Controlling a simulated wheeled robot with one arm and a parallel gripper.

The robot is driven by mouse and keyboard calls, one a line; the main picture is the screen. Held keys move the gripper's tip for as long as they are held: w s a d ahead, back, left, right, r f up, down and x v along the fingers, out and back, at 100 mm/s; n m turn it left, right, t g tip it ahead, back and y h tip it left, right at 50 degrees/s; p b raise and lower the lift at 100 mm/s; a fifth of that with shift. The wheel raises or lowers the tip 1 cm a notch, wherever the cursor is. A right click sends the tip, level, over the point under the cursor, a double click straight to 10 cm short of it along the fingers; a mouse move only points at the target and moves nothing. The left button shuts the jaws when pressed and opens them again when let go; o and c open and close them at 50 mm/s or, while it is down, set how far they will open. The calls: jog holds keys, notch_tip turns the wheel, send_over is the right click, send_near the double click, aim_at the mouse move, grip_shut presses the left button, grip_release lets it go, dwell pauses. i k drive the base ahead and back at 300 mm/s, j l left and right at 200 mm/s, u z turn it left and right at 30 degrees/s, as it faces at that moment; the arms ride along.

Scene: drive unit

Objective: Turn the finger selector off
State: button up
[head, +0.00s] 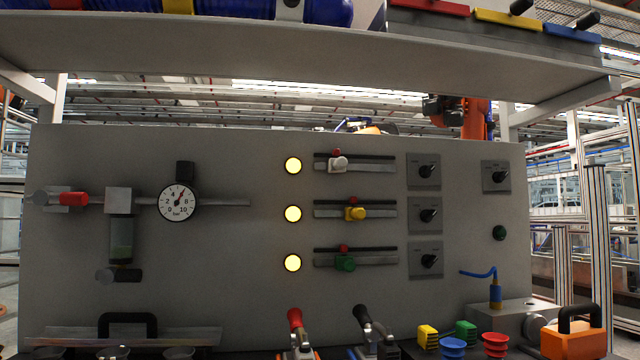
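The grey upright panel (240,300) carries black rotary selectors on square grey plates. Three stand in a column: a top selector (427,172), a middle selector (428,215) and a bottom selector (429,261). A separate selector (497,176) sits further right at the top. Their pointers appear turned up and to the right on the column. The labels are too small to read, so I cannot tell which is the finger selector. My gripper is not in view.
Lit round lamps (293,166) stand left of sliders with white, yellow and green knobs. A pressure gauge (178,203) is on the left. A shelf (300,55) overhangs the panel. Toggle clamps (297,330) and an orange block (572,340) stand along the bottom.

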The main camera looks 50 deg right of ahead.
aim_at(498, 177)
jog(key=k+z, duration=0.2)
jog(key=z, duration=1.25)
jog(key=j+z, duration=0.5)
jog(key=k+j+z, duration=0.15)
jog(key=z, duration=0.3)
jog(key=k+j+z, duration=0.15)
jog(key=j+z, duration=0.35)
jog(key=i+l+u, duration=0.1)
jog(key=i+l, duration=0.4)
jog(key=i+l+u, duration=0.1)
jog(key=i+l, duration=0.35)
jog(key=l, duration=0.1)
